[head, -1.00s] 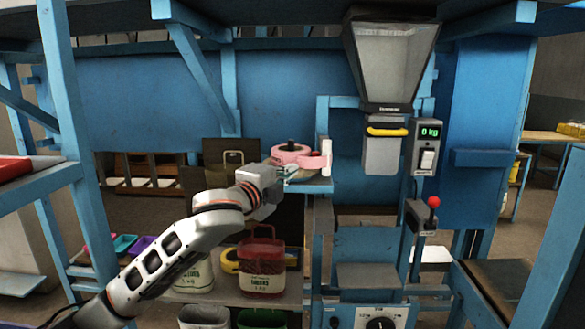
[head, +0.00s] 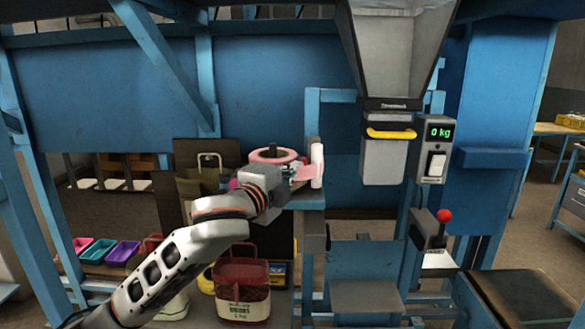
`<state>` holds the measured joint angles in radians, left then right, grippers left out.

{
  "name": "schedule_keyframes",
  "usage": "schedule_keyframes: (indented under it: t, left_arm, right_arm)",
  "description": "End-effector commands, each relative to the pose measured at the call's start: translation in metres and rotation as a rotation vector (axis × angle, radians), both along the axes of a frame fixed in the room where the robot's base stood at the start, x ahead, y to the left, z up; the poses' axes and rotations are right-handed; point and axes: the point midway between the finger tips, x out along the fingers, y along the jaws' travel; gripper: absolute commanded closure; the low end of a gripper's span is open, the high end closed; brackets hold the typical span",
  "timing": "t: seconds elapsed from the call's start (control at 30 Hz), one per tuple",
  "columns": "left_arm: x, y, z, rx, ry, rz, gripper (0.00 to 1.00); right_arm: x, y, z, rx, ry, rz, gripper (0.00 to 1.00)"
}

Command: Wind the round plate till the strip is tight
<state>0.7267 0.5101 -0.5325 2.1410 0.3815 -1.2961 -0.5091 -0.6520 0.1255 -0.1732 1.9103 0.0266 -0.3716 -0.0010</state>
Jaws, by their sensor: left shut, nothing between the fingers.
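The round pink plate (head: 268,155) with a dark hub sits on a small blue shelf (head: 305,203) left of the hopper. A pink strip (head: 304,173) runs from the plate side toward an upright white roller (head: 317,165); I cannot tell whether it is slack or tight. My left gripper (head: 286,174) is at the near edge of the plate, close to the strip, shut with nothing in it. Its fingers are small and partly hidden by its own body. I cannot tell whether it touches the plate. My right gripper is not in view.
A grey hopper (head: 392,50) with a yellow handle hangs right of the plate, beside a scale display (head: 438,132) reading 0 kg. A red-knobbed lever (head: 444,216) stands below. A red sack (head: 242,285) and coloured trays (head: 98,251) are low on the left.

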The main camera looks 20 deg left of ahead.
Motion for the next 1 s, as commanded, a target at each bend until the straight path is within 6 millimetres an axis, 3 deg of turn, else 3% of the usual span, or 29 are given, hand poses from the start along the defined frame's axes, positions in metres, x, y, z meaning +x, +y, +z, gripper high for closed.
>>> schedule_keyframes:
  t: [1.0]
  left_arm:
    - [0.0001, -0.0051, 0.0000, -0.001, 0.000, 0.050, 1.00]
  right_arm:
    - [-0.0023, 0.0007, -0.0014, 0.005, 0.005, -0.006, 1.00]
